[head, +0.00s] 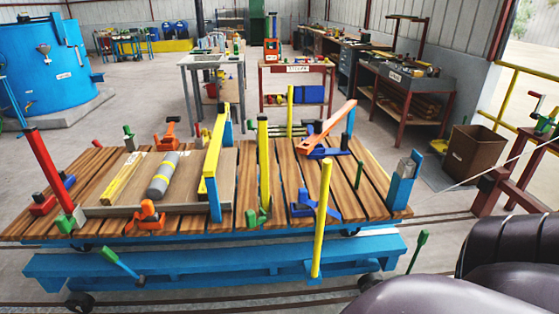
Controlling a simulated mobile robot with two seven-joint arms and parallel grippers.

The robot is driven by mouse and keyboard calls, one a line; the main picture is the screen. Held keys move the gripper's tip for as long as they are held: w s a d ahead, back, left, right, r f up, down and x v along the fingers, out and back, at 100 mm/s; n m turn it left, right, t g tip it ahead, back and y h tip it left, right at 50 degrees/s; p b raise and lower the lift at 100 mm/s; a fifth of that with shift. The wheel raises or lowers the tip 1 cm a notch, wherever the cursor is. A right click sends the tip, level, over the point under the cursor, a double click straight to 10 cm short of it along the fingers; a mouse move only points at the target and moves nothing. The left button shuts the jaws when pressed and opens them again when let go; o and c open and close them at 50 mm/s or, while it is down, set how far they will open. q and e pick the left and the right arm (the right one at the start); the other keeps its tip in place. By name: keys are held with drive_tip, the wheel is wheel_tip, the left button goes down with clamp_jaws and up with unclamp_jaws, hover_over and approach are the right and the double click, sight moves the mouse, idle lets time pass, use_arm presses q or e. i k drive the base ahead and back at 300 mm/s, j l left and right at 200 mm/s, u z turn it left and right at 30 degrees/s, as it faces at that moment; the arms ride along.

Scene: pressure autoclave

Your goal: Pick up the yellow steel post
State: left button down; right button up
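Several yellow uprights stand on the wooden-decked blue cart, and I cannot tell which one the task names. A yellow post (322,217) stands at the cart's front edge, leaning slightly, its foot by the blue lower beam. A second yellow post (263,160) stands mid-deck with a green piece at its foot. A thinner yellow post (290,108) stands at the back edge. Neither gripper shows. Dark rounded parts at the bottom right seem to be my own arm; their gripper end is out of view.
The cart deck (350,190) also carries a board with a grey cylinder (162,175), a red post (48,160), orange and blue clamps, and a blue post (403,180). A cardboard box (474,155) stands right. Work tables and a blue vessel (42,68) are behind. Rails cross the floor.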

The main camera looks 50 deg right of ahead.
sight(262, 118)
drive_tip(key=z, duration=1.3)
